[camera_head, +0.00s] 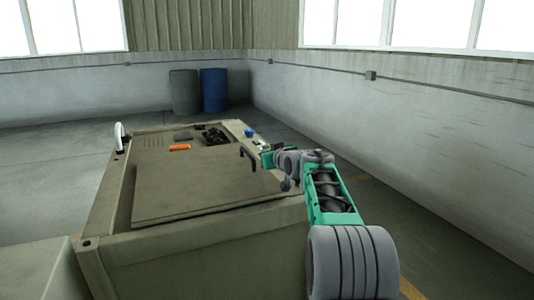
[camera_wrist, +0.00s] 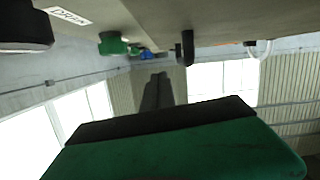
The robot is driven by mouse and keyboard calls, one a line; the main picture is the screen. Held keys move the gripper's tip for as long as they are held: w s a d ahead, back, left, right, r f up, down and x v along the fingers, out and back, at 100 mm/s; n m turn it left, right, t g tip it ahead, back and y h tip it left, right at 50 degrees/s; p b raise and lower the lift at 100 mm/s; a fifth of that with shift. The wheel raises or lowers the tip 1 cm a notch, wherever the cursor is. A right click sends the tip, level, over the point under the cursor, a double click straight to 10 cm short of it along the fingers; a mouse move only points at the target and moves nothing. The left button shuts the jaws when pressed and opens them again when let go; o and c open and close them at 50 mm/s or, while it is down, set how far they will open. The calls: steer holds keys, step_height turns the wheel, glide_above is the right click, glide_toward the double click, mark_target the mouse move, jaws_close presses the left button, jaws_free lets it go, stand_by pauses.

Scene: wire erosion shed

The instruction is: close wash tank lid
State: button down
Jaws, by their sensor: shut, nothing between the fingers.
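The wash tank (camera_head: 190,260) is a large beige box in the head view. Its lid (camera_head: 195,180) is a flat beige panel lying level or nearly level over the top; I cannot tell whether it is fully seated. A dark handle (camera_head: 248,156) stands near the lid's far right corner. My gripper (camera_head: 267,160) is at the tank's right side, close to that handle, partly hidden by my wrist. In the wrist view my gripper's dark fingers (camera_wrist: 157,90) are together and empty. A black handle (camera_wrist: 187,47) shows apart from them, and a label (camera_wrist: 68,15) is on the tank's side.
An orange item (camera_head: 180,147) and dark items (camera_head: 214,136) lie on the tank's far top. A blue knob (camera_head: 249,133) is on the right edge. A grey drum (camera_head: 184,92) and a blue drum (camera_head: 214,90) stand by the far wall.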

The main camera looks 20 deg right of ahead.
steer(key=shift+r, duration=0.1)
step_height(320, 180, up, 5)
steer(key=p, duration=0.4)
steer(key=d+f+b+v, duration=0.1)
steer(key=b+v, duration=0.1)
steer(key=v, duration=0.8)
steer(key=s+a+g+y+p, duration=0.1)
steer(key=s+a+g+p, duration=0.2)
steer(key=s+a+p, duration=0.3)
steer(key=s+a+g+p, duration=0.2)
steer(key=s+a+p, duration=0.25)
steer(key=a, duration=0.45)
steer(key=s+a+f+g+p, duration=0.2)
steer(key=s+p, duration=0.1)
steer(key=s, duration=0.4)
steer(key=s+a+f+g+p, duration=0.2)
steer(key=s+a+p, duration=0.1)
steer(key=s, duration=0.5)
steer(key=s+a+f+g+p, duration=0.2)
steer(key=s+a+g+p, duration=0.1)
steer(key=s, duration=0.4)
steer(key=shift+s+f+m+p, duration=0.3)
steer(key=shift+f+p, duration=0.05)
steer(key=shift+p, duration=0.05)
